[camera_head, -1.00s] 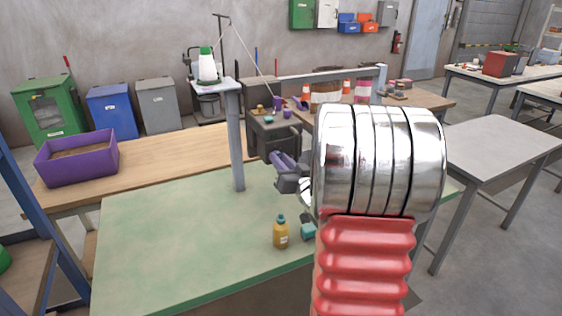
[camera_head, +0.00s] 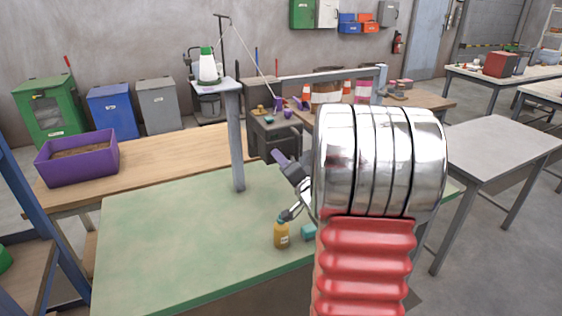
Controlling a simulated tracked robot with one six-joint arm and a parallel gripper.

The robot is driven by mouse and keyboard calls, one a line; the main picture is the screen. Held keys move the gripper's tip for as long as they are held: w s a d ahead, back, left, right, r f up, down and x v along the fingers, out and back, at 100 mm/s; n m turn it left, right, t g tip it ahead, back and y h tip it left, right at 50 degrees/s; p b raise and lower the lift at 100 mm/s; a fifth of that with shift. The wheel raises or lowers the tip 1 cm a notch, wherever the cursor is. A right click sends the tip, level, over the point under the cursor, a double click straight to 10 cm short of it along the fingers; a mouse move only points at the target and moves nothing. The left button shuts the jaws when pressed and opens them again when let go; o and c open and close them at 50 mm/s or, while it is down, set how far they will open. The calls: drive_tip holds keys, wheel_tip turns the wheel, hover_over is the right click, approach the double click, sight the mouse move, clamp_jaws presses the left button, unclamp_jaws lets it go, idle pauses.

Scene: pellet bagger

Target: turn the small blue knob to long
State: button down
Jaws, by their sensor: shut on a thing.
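The machine's dark grey control box (camera_head: 257,140) stands past the green table. On its top are a small blue-teal knob (camera_head: 269,119), a yellow knob (camera_head: 260,109) and a purple knob (camera_head: 287,114). The knob's markings are too small to read. My gripper (camera_head: 286,214) is low over the green table, well in front of the knob and apart from it. It is shut at the top of a yellow bottle (camera_head: 281,236) that stands upright. My arm hides part of the scene to the right.
A small teal block (camera_head: 307,232) lies right of the bottle, partly behind my arm. A grey post (camera_head: 237,145) rises between the tables. A purple bin (camera_head: 77,158) stands at the left. The green table's left part is clear.

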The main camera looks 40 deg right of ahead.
drive_tip(key=shift+f, duration=0.1)
idle(0.4)
drive_tip(key=c, duration=1.6)
unclamp_jaws()
drive_tip(key=shift+o, duration=0.2)
drive_tip(key=shift+s, duration=0.1)
drive_tip(key=v, duration=1.3)
drive_tip(key=shift+s, duration=0.3)
drive_tip(key=shift+w+a, duration=0.1)
